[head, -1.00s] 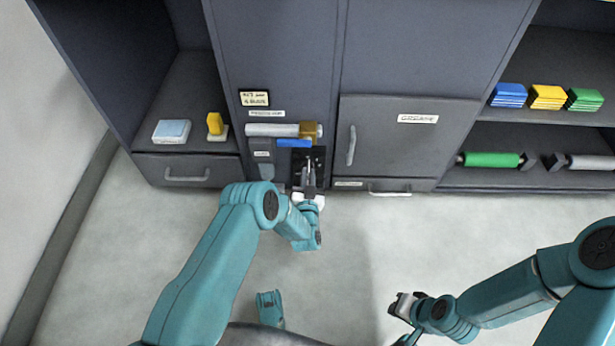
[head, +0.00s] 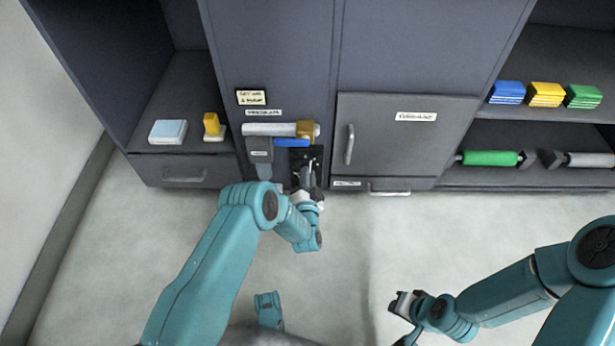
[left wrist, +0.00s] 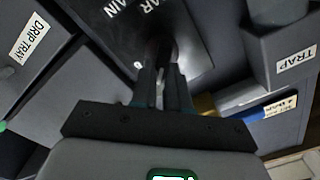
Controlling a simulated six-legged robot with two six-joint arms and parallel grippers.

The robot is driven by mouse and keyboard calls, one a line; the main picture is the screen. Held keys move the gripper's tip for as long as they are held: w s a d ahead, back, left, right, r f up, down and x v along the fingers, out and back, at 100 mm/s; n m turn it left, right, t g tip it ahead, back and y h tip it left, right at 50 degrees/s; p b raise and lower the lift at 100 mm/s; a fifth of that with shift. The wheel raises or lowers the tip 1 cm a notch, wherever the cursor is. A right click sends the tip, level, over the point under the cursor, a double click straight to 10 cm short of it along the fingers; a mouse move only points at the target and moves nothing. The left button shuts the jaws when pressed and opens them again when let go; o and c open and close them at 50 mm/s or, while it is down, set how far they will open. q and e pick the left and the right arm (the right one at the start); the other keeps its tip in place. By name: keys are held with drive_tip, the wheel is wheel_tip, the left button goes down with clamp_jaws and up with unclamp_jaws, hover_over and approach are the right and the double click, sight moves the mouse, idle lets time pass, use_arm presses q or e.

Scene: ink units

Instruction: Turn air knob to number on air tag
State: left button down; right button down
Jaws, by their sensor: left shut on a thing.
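The air knob is mostly hidden between the fingers of my left gripper (left wrist: 163,92), which is shut on it at a dark panel (left wrist: 187,28). White lettering and a 0 show on that panel. In the head view my left gripper (head: 307,178) reaches the same dark panel (head: 318,157) below the blue bar. A cream tag (head: 251,97) with two lines of text is on the cabinet face above; its text is too small to read surely there. My right gripper (head: 402,304) hangs low over the floor, away from the cabinet; its jaw opening is unclear.
A blue bar (head: 292,142) and a pale cylinder with a brass end (head: 270,129) sit just above the panel. A grey trap unit (left wrist: 285,45) stands close beside my left gripper. A handled door (head: 405,145) is to the right.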

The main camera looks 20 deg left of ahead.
idle(0.4)
use_arm(q)
drive_tip(key=c, duration=1.1)
unclamp_jaws()
drive_tip(key=p+v, duration=0.6)
drive_tip(key=v, duration=1)
drive_tip(key=shift+s+p, duration=0.15)
drive_tip(key=shift+p, duration=0.2)
use_arm(e)
drive_tip(key=s+a+r+g, duration=0.1)
drive_tip(key=s+r, duration=0.3)
drive_tip(key=r, duration=0.2)
drive_tip(key=shift+s+r+g, duration=0.15)
drive_tip(key=shift+r+g, duration=0.1)
drive_tip(key=shift+g, duration=0.15)
